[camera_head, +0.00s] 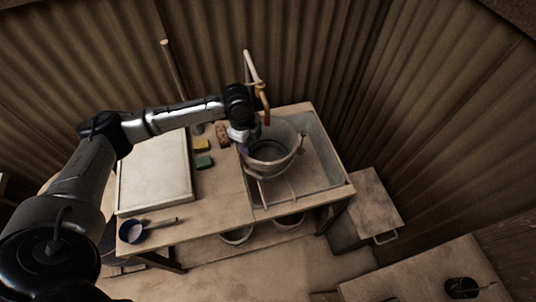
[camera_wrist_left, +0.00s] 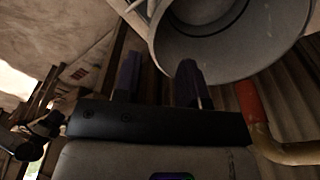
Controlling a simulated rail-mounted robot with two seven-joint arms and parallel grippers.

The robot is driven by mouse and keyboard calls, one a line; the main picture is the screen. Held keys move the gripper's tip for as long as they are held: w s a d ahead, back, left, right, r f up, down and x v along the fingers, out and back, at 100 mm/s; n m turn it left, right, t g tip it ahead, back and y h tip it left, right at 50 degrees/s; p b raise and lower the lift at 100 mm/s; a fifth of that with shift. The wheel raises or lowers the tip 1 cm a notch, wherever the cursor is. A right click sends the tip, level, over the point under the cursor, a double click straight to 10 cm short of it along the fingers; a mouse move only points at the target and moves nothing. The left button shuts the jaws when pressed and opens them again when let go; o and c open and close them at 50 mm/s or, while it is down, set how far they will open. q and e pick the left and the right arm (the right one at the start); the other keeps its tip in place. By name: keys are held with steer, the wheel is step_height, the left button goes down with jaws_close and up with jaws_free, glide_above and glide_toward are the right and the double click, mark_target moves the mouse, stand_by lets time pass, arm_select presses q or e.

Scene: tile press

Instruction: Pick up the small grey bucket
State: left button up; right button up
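A grey bucket (camera_head: 284,168) with a dark inside stands at the sink basin on the right part of the worktable, under the tap. In the left wrist view the bucket (camera_wrist_left: 222,55) fills the upper right, with its round mouth towards the camera. My left gripper (camera_head: 247,148) is at the bucket's left rim. In the left wrist view its two fingers (camera_wrist_left: 158,82) are apart, with no clear object between them. The right finger is close to the bucket's rim; I cannot tell whether it touches. My right gripper is not in view.
A tap (camera_head: 258,82) rises behind the bucket and also shows in the left wrist view (camera_wrist_left: 285,150). A pale board (camera_head: 155,172), sponges (camera_head: 204,161) and a dark pan (camera_head: 133,232) lie on the left. Two more buckets (camera_head: 237,236) stand below the table.

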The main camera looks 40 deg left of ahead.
mark_target(255, 163)
arm_select(q)
steer(key=shift+w+d+f+b, duration=0.15)
steer(key=shift+d+f, duration=0.15)
steer(key=shift+f, duration=1.5)
steer(key=shift+s+d+f+b, duration=0.1)
steer(key=shift+d+f, duration=0.15)
steer(key=shift+f, duration=1.55)
steer(key=shift+w+d+f+b, duration=0.15)
steer(key=shift+d+f, duration=0.15)
steer(key=shift+f, duration=1.5)
steer(key=shift+s, duration=0.1)
steer(key=shift+c, duration=0.3)
jaws_close()
steer(key=shift+s+f, duration=0.1)
